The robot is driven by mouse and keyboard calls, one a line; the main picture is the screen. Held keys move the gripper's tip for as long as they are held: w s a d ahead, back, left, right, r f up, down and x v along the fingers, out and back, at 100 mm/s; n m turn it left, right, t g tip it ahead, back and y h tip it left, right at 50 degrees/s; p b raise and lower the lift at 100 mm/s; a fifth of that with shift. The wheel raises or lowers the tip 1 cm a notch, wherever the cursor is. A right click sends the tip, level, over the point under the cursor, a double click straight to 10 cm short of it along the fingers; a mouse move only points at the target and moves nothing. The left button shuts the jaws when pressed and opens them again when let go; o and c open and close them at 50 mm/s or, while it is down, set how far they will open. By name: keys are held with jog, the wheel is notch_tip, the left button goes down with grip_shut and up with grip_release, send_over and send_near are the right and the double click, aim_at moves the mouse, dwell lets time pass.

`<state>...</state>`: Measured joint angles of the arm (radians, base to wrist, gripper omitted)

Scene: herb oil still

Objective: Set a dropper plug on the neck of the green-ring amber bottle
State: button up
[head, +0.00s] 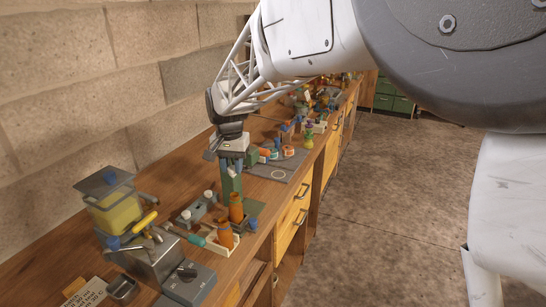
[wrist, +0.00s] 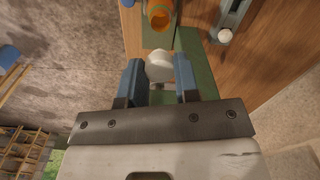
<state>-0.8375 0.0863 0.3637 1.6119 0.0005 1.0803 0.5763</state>
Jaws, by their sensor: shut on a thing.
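My gripper (head: 233,162) hangs over the bench, its blue fingers just above a tall green block (head: 231,184). In the wrist view my gripper (wrist: 159,67) is shut on a white dropper plug (wrist: 158,65), which shows between the two fingers. An orange-amber bottle with an open neck (wrist: 159,16) lies just beyond the plug, apart from it. In the head view one amber bottle (head: 236,208) stands close by the green block and another (head: 225,235) stands nearer the camera. I cannot make out a green ring on either bottle.
A grey holder (head: 190,215) with white-topped pieces stands left of the bottles. A yellow-filled vessel (head: 115,205) and a metal apparatus (head: 150,258) stand at the near left. A grey mat (head: 284,170) and several small bottles lie farther along the bench. The wall is close on the left.

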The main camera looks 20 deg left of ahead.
aim_at(233, 177)
jog(key=shift+f, duration=0.2)
jog(key=shift+f, duration=2.1)
jog(key=shift+f, duration=1.25)
dwell(1.1)
jog(key=o, duration=0.8)
jog(key=shift+c, duration=0.2)
jog(key=shift+c, duration=0.3)
jog(key=shift+r, duration=0.2)
jog(key=shift+r, duration=3.3)
